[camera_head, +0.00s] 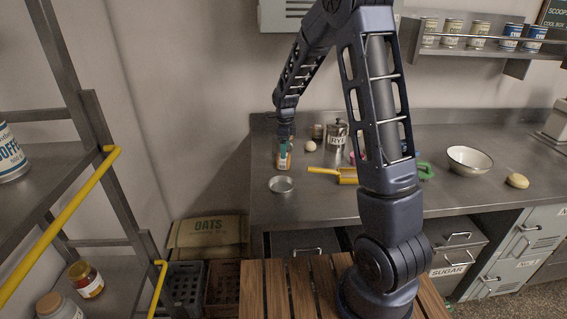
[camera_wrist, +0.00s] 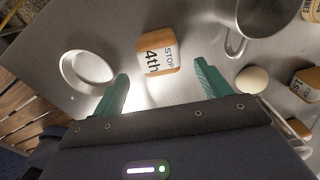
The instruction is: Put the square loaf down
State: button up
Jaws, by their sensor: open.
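A square block with orange-brown sides and a white face reading "4th STOP" (camera_wrist: 158,52) stands on the steel counter; it looks like the square loaf, though I cannot be sure. It also shows below my gripper in the head view (camera_head: 284,161). My gripper (camera_wrist: 162,72) is open, its two green fingers spread to either side of the block's near end, with a gap on both sides. In the head view my gripper (camera_head: 286,141) is low over the counter's left part, just above the block.
A round metal tin (camera_head: 281,184) sits close by on the steel counter (camera_head: 300,208). A pale ball (camera_head: 310,146), a metal canister (camera_head: 337,133) and a yellow scoop (camera_head: 335,174) are near. A white bowl (camera_head: 470,160) and a bun (camera_head: 517,181) lie farther right.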

aim_at(284, 161)
jog(key=shift+w+a+f, duration=0.1)
jog(key=shift+a+f, duration=0.05)
jog(key=shift+f, duration=1.65)
jog(key=shift+a+f, duration=0.15)
jog(key=shift+f, duration=1.6)
jog(key=shift+c, duration=0.5)
jog(key=c, duration=1.1)
jog(key=shift+o, duration=0.2)
jog(key=shift+r, duration=0.1)
